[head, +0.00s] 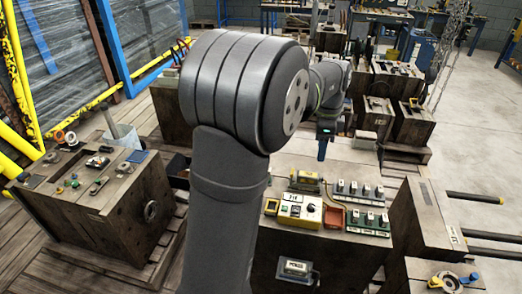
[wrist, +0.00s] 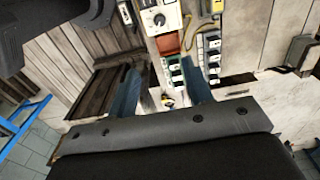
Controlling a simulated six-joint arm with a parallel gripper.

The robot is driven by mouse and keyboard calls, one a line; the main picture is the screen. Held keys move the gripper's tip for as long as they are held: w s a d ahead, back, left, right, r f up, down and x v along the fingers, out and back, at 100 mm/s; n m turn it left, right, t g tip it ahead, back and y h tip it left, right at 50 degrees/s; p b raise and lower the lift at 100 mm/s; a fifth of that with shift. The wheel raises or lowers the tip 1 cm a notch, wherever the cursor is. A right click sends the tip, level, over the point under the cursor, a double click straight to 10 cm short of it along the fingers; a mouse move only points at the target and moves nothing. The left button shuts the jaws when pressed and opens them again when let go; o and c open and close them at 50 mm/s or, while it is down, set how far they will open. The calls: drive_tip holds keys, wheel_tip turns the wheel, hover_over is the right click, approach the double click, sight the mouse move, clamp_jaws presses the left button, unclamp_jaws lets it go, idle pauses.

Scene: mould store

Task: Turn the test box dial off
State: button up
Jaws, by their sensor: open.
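The test box (head: 290,212) is a cream and yellow box on the wooden bench, with a meter on its face. Its dial (head: 311,207) is a small dark knob on the right part of the face. In the wrist view the test box (wrist: 170,14) is at the top centre, and its dial (wrist: 159,20) shows as a round knob; its exact setting is too small to read. My gripper (head: 321,152) is above the bench, beyond the test box and apart from it. In the wrist view my gripper (wrist: 160,88) is open, with two blue fingers and nothing held between them.
Rows of green-based switch modules (head: 368,222) stand right of the test box. A reddish tray (head: 333,217) lies between them. The bench top behind these is fairly clear.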

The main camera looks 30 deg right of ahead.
wheel_tip(320, 180, down, 5)
drive_tip(key=n, duration=1)
approach(312, 206)
wheel_tip(312, 206, down, 8)
drive_tip(key=shift+d+f, duration=0.1)
drive_tip(key=shift+d, duration=0.05)
drive_tip(key=shift+c, duration=0.5)
drive_tip(key=c, duration=0.9)
